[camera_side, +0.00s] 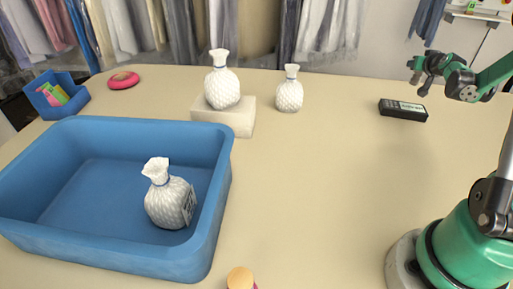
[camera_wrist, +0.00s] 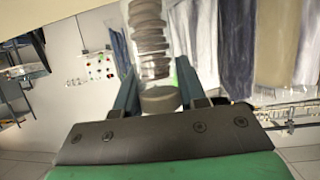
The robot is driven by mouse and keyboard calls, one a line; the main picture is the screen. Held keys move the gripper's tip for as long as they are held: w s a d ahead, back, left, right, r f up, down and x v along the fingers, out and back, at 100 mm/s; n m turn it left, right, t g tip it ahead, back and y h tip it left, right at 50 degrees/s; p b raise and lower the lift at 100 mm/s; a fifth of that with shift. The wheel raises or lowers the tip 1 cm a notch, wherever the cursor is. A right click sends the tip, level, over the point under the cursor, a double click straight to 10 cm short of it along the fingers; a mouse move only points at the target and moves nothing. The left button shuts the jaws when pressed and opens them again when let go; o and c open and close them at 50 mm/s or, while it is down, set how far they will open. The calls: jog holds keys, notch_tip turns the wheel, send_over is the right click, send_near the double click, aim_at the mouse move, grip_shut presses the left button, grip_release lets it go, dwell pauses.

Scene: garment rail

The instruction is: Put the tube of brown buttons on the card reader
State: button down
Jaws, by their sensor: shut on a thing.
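The card reader (camera_side: 403,109) is a dark slab with a pale strip. It lies on the table at the right in the side view. My gripper (camera_side: 418,76) is above the table, just behind and above the card reader in that picture. In the wrist view my gripper (camera_wrist: 155,72) is shut on the tube of brown buttons (camera_wrist: 150,38), a clear tube with stacked brownish discs and a grey end between the fingers. The far end of the tube runs out of the top of the wrist view. I cannot make the tube out clearly in the side view.
A blue crate (camera_side: 222,165) holds a white textured bottle (camera_side: 168,203). Another bottle (camera_side: 222,88) stands on a pale block (camera_side: 235,118), and a third (camera_side: 289,92) stands beside it. A round tan-topped thing (camera_side: 240,278) is at the front edge. The table around the card reader is clear.

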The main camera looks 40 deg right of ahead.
jog(key=shift+f, duration=3.3)
jog(key=shift+f, duration=0.1)
jog(key=c, duration=0.5)
grip_release()
